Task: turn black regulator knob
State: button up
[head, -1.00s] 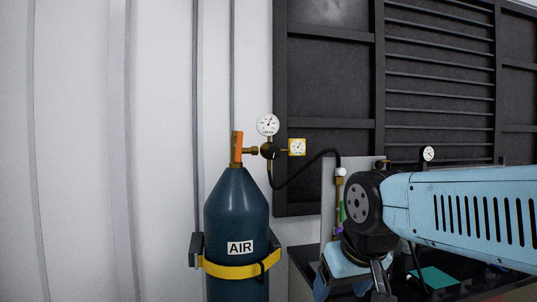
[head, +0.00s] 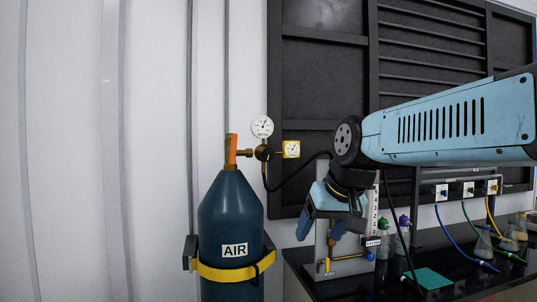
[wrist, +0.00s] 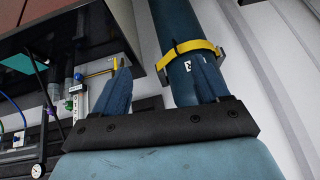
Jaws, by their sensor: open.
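The black regulator knob (head: 264,153) sits on the brass regulator above the dark blue AIR cylinder (head: 231,217). A round white gauge (head: 262,127) is just above the knob, and a yellow square gauge (head: 291,149) is to its right. The orange cylinder valve (head: 231,149) is to its left. My gripper (head: 318,228) is open and empty, lower than the knob and to its right in the head view. In the wrist view, my gripper's fingers (wrist: 162,88) are spread apart, with the cylinder (wrist: 185,30) beyond them. The knob does not show in the wrist view.
A yellow strap (head: 232,271) holds the cylinder at the wall. A black hose (head: 293,183) runs right from the regulator. The black bench (head: 380,283) on the right carries a stand, flasks and coloured tubes. Clear white wall (head: 70,150) is on the left.

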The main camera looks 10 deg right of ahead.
jog(key=w+d+r+t+y, duration=0.1)
jog(key=w+d+r, duration=0.2)
jog(key=w+r, duration=1.2)
jog(key=t, duration=0.2)
send_near(270, 150)
jog(key=shift+m, duration=0.4)
jog(key=x, duration=1.1)
jog(key=shift+w+f, duration=0.15)
jog(key=shift+c, duration=0.3)
jog(key=c, duration=0.9)
